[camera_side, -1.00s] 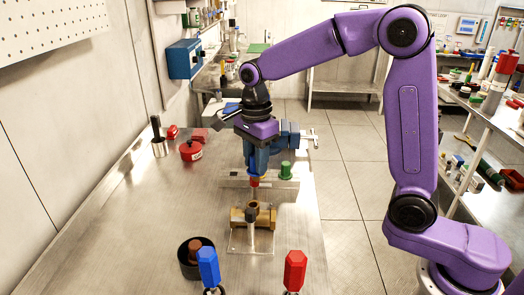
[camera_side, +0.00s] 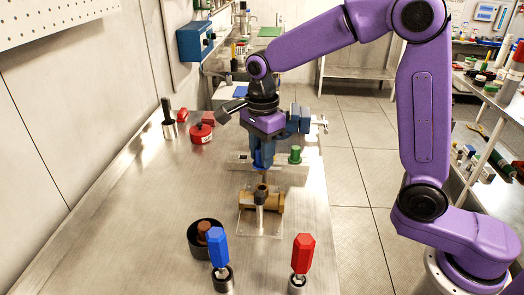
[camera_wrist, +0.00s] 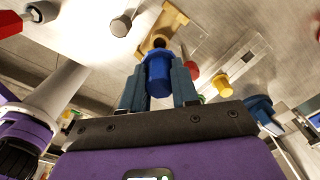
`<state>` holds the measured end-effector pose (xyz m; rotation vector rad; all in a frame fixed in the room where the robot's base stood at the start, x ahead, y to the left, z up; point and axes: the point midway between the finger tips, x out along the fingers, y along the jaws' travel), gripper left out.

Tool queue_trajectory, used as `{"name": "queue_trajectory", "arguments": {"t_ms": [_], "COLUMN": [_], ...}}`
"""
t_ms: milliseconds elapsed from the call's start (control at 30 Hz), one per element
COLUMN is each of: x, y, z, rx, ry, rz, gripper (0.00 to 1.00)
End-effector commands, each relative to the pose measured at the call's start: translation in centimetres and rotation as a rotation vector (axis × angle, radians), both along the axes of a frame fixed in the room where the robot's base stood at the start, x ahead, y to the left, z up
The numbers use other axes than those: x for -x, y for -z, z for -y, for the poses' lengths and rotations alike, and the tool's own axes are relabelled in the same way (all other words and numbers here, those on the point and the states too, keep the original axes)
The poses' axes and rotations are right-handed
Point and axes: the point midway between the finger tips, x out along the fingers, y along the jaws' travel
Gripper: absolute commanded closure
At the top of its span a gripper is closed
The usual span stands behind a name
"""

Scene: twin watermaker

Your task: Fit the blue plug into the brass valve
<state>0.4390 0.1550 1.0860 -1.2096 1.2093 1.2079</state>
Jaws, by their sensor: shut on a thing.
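The blue plug (camera_wrist: 158,74) is between the two fingers of my gripper (camera_wrist: 159,88), which is shut on it. In the side view my gripper (camera_side: 259,163) hangs with the plug (camera_side: 258,159) low between its fingers, close above and behind the brass valve. The brass valve (camera_side: 275,202) stands on a clear plate on the bench, its round opening facing up. In the wrist view the valve (camera_wrist: 155,40) lies just beyond the plug's narrow dark tip. The plug appears apart from the opening; the exact gap and alignment cannot be told.
A pale strip (camera_side: 240,158) with a green plug (camera_side: 295,155) lies behind the valve. A dark cup (camera_side: 193,240), a blue-handled tool (camera_side: 217,248) and a red-handled tool (camera_side: 302,254) stand in front.

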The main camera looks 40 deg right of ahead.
Motion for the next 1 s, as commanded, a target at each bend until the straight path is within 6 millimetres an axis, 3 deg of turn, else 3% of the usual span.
{"name": "queue_trajectory", "arguments": {"t_ms": [500,1000], "x": [0.0,0.0], "y": [2.8,3.2], "z": [0.0,0.0], "rx": [0.000,0.000], "ry": [-0.001,-0.001], "rz": [-0.001,-0.001], "gripper": [0.93,0.93]}}
